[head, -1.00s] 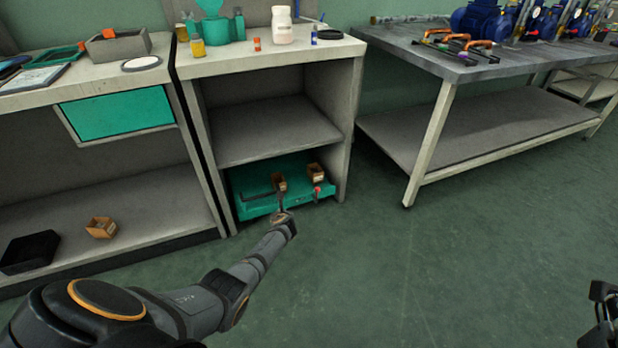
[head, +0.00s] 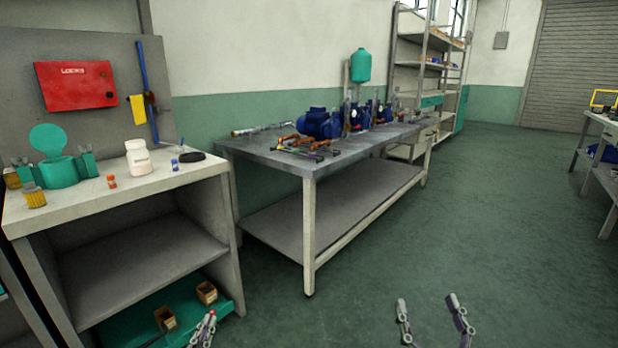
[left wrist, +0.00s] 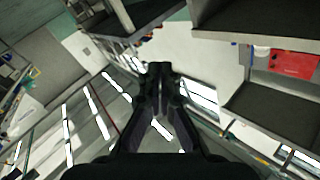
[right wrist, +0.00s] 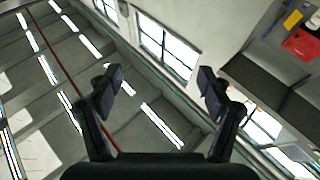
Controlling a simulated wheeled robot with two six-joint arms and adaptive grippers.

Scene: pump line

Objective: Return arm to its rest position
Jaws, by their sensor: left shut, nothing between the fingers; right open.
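My left gripper (head: 203,330) shows at the bottom of the head view, upright, in front of the teal tray (head: 135,318) under the cabinet. In the left wrist view its fingers (left wrist: 160,85) are together with nothing between them. My right gripper (head: 433,318) shows at the bottom of the head view, over bare floor. In the right wrist view its fingers (right wrist: 161,88) are wide apart and empty. Neither gripper visibly holds anything. Most of both arms is outside the head view.
The cabinet (head: 140,262) stands at the left, with small brown boxes (head: 207,292) in its low tray. A white bottle (head: 138,158) stands on top. A metal workbench (head: 335,160) carries blue pumps (head: 318,124). Green floor (head: 480,220) is clear at the right.

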